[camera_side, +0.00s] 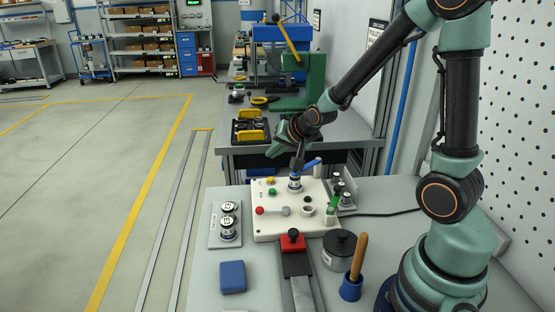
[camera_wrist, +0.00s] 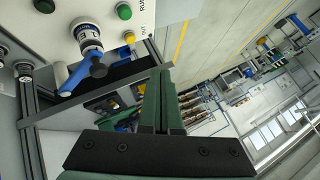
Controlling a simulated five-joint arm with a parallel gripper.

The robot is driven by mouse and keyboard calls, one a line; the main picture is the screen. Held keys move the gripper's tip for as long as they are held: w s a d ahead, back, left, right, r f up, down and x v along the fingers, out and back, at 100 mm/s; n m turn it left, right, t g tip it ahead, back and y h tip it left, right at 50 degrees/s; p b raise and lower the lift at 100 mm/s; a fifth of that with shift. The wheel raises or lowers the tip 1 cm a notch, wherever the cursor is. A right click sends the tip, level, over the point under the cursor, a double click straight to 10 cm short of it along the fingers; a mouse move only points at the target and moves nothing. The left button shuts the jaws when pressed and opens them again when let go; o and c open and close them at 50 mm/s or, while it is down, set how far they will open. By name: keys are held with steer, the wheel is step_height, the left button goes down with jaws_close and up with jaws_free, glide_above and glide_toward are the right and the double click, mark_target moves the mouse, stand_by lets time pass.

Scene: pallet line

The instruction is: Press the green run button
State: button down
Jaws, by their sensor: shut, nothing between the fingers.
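The green run button (camera_side: 272,192) sits on the top left of the white control panel (camera_side: 262,229), just in front of a yellow button (camera_side: 271,180). In the wrist view the green button (camera_wrist: 124,11) is at the top edge, beside partly cut-off lettering that reads RUN. My gripper (camera_side: 274,151) is above and behind the panel's far edge, apart from the button. In the wrist view its green fingers (camera_wrist: 161,75) are together with nothing between them, below and right of the button.
A gauge-like fitting with a blue lever (camera_side: 312,162) stands on the panel close to my wrist. A black round pot (camera_side: 339,250) and wooden-handled tool (camera_side: 358,258) stand in front.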

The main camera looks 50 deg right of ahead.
steer(key=shift+w+f, duration=0.1)
stand_by(0.3)
steer(key=shift+f, duration=4.4)
steer(key=shift+f, duration=0.4)
steer(key=shift+f, duration=0.55)
steer(key=shift+r, duration=0.95)
steer(key=shift+r, duration=2.5)
